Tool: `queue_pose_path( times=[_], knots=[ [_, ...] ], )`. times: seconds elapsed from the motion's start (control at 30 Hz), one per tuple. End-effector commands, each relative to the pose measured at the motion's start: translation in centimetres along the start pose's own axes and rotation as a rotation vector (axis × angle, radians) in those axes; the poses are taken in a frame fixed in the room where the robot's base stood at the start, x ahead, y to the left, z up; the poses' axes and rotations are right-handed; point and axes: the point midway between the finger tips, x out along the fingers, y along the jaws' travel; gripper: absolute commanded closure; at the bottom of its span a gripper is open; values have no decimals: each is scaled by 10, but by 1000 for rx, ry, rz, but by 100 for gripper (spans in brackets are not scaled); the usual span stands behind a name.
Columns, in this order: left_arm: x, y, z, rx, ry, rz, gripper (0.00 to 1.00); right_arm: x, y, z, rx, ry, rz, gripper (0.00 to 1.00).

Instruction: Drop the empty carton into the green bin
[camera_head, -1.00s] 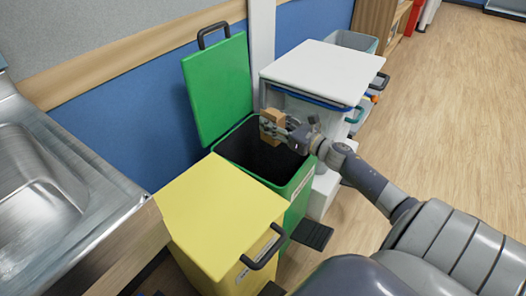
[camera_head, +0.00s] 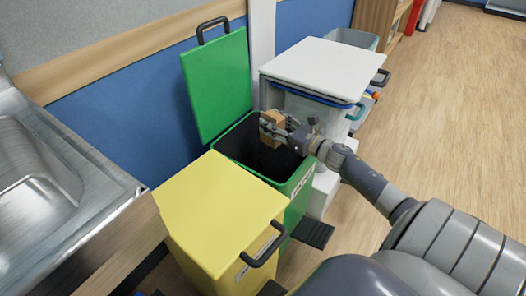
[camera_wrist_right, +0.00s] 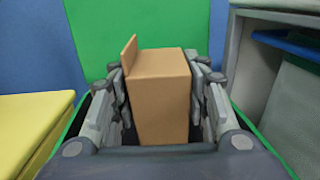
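The brown carton (camera_head: 273,127) is held by my right gripper (camera_head: 277,130) over the opening of the green bin (camera_head: 296,187). In the right wrist view the carton (camera_wrist_right: 160,95) sits between the two fingers, which press on its sides; one flap stands up. The green bin's lid (camera_head: 217,85) is raised and leans back towards the wall. The lid also shows behind the carton in the right wrist view (camera_wrist_right: 100,38). The bin's inside is dark, and its contents cannot be told. My left gripper is not in view.
A yellow bin (camera_head: 218,215) with a closed lid stands next to the green bin, in front of it. A white-topped bin (camera_head: 322,70) stands close behind. A steel sink (camera_head: 45,190) is at the left. Open wooden floor (camera_head: 440,120) lies to the right.

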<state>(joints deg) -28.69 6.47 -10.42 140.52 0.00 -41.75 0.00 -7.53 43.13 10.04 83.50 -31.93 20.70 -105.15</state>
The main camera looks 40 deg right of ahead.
Motion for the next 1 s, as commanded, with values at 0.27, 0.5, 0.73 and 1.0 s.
queue_pose_path(
  times=[0.27,0.5,0.73,1.0],
  knots=[
    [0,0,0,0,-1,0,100,0,0,0,0,0,0,37],
    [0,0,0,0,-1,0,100,-5,0,-1,1,1,0,37],
    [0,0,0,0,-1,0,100,-37,1,-2,2,3,0,37],
    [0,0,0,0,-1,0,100,-87,0,-2,3,3,-1,37]
  ],
)
